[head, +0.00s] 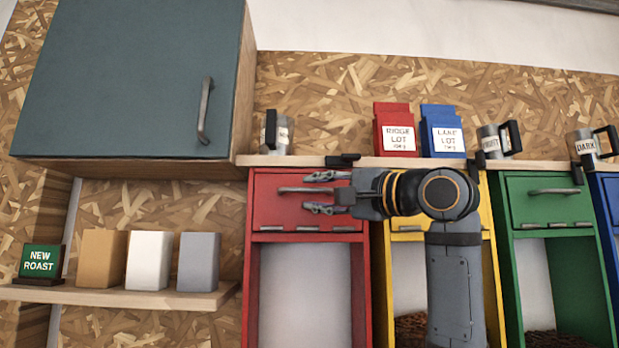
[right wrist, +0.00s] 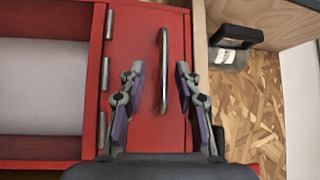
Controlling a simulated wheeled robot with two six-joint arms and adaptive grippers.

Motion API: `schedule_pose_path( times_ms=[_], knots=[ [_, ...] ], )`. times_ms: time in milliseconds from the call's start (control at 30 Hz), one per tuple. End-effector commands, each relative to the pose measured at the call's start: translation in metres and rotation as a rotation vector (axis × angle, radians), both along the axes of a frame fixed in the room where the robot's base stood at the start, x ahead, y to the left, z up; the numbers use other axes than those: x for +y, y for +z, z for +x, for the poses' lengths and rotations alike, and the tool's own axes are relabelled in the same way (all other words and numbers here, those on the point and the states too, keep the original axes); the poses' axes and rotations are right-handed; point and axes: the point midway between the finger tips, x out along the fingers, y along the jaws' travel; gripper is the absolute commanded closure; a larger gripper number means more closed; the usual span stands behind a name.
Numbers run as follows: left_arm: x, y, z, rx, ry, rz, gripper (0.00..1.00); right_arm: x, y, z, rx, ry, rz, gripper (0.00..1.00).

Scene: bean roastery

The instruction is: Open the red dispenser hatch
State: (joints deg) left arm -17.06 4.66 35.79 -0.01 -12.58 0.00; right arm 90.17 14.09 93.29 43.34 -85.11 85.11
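The red dispenser hatch (head: 268,212) is a shut red panel at the top of the red dispenser frame (head: 252,290). It also shows in the right wrist view (right wrist: 140,35). Its grey bar handle (head: 285,190) runs across it, and hinges line its lower edge. My right gripper (head: 318,192) is at the hatch, fingers open. In the right wrist view the gripper (right wrist: 158,72) has one finger on each side of the handle (right wrist: 163,60), with gaps visible. Whether the fingertips touch the panel cannot be told. My left gripper is not in view.
Yellow (head: 489,260) and green (head: 545,208) dispensers stand to the right. A shelf (head: 300,160) above holds a mug (head: 280,137), a red bag (head: 394,130) and a blue bag (head: 442,130). A teal cabinet (head: 130,75) hangs upper left. Several boxes stand on the lower left shelf (head: 120,298).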

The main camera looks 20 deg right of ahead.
Motion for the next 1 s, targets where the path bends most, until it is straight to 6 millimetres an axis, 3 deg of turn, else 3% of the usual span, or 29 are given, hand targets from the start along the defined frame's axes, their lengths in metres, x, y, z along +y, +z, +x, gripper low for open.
schedule_pose_path(
  times_ms=[67, 167, 467, 700, 1000],
  knots=[
    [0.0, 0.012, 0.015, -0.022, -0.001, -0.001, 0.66, 0.006, 0.005, 0.009, 0.001, 0.002, 0.001, 0.67],
    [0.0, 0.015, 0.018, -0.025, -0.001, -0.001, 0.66, 0.009, 0.005, 0.016, 0.0, 0.0, -0.001, 0.67],
    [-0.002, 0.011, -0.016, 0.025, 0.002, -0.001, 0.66, 0.011, 0.002, 0.019, -0.001, -0.001, 0.0, 0.67],
    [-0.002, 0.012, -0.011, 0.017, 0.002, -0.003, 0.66, 0.01, 0.002, 0.019, -0.001, -0.001, 0.0, 1.0],
    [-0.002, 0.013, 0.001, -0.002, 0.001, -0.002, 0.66, 0.01, 0.002, 0.019, -0.001, -0.001, -0.001, 1.0]
  ],
)
